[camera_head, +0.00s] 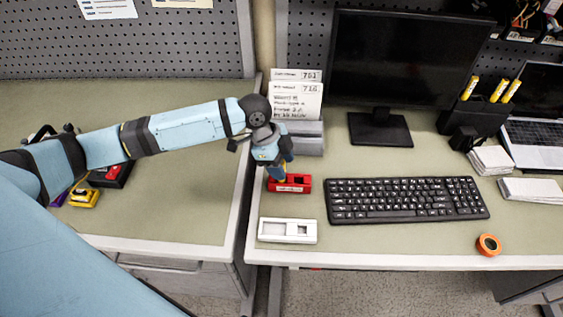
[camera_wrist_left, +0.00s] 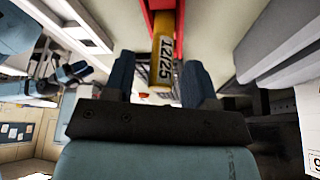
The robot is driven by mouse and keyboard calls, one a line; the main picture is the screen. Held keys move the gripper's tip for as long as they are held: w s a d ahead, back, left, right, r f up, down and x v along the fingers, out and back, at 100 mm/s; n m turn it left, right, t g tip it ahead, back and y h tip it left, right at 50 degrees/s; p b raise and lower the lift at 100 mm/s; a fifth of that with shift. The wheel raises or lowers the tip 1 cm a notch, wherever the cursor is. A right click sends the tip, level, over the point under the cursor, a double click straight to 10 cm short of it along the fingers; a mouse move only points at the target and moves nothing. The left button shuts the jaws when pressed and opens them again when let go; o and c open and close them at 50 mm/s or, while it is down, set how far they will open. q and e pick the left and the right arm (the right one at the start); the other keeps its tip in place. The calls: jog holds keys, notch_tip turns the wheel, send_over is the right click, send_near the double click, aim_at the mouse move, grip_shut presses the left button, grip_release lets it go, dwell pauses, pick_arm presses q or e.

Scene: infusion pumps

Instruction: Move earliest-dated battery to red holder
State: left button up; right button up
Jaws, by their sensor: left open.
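The red holder (camera_head: 297,184) sits on the right desk, left of the keyboard. My left gripper (camera_head: 279,177) is over its left end, pointing down. In the left wrist view a yellow battery (camera_wrist_left: 163,55) with "12/25" on it lies at the red holder (camera_wrist_left: 151,8), apparently in its slot. The left gripper (camera_wrist_left: 159,80) is open, its blue fingers on either side of the battery's near end, with gaps showing. In the head view the gripper mostly hides the battery. My right gripper is not in view.
A white holder (camera_head: 268,231) lies near the desk's front edge. A keyboard (camera_head: 407,199), a monitor (camera_head: 400,60) and a grey card stand (camera_head: 308,138) are close by. An orange tape roll (camera_head: 488,245) lies at the right. Red-black (camera_head: 115,175) and yellow (camera_head: 83,198) devices stand on the left desk.

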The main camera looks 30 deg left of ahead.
pick_arm(q)
jog(key=w+v, duration=0.1)
jog(key=v, duration=1.2)
jog(key=shift+s+r, duration=0.45)
